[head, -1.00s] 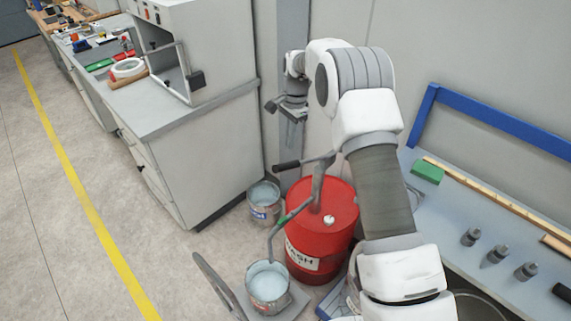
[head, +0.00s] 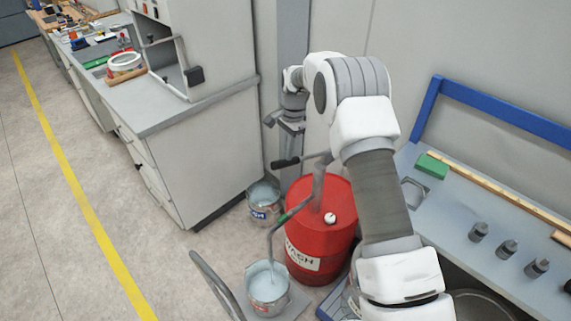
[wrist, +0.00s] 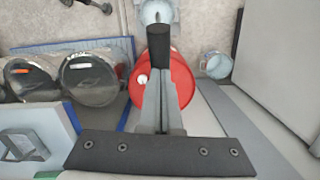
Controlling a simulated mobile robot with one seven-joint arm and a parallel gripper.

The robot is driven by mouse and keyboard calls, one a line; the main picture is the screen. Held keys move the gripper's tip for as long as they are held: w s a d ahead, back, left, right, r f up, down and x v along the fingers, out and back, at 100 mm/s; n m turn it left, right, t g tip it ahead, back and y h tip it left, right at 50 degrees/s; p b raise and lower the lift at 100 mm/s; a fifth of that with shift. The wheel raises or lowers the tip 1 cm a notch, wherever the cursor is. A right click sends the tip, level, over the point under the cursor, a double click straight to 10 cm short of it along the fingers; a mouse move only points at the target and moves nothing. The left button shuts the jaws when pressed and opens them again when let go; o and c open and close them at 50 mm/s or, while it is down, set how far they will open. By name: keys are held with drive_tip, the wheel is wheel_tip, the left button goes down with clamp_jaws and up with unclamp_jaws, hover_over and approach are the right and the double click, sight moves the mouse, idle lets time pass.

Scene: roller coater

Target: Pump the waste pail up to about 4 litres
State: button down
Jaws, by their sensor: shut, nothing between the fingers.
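The red drum (head: 325,225), lettered in part "ASH", carries a hand pump with a bent grey lever ending in a black handle grip (head: 285,162). The pump's spout (head: 271,245) curves down over a metal pail (head: 268,292) holding pale bluish liquid. My gripper (head: 288,128) is above the black grip, apart from it in the head view. In the wrist view my gripper (wrist: 160,100) is shut and empty. The black grip (wrist: 158,45) appears beyond the fingertips there, in front of the pail. The liquid's exact level cannot be read.
A second pail (head: 263,208) with a blue label stands behind, beside the grey cabinet (head: 200,170). The wall is close behind my gripper. Open floor lies left.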

sight(295, 159)
drive_tip(key=shift+f, duration=0.1)
wheel_tip(295, 159, down, 4)
drive_tip(key=b, duration=0.3)
drive_tip(key=shift+f, duration=0.2)
drive_tip(key=shift+r, duration=0.1)
idle(0.3)
drive_tip(key=shift+w+d+r+p, duration=0.25)
drive_tip(key=shift+w+d, duration=0.2)
drive_tip(key=shift+d, duration=0.2)
drive_tip(key=shift+w+d+r+p, duration=0.1)
drive_tip(key=shift+w+d+r, duration=0.15)
drive_tip(key=shift+w+d, duration=0.3)
drive_tip(key=shift+s, duration=0.1)
wheel_tip(295, 159, up, 17)
drive_tip(key=w+d, duration=0.1)
drive_tip(key=shift+d+r+b, duration=0.2)
drive_tip(key=shift+d+b, duration=0.05)
drive_tip(key=shift+b, duration=0.05)
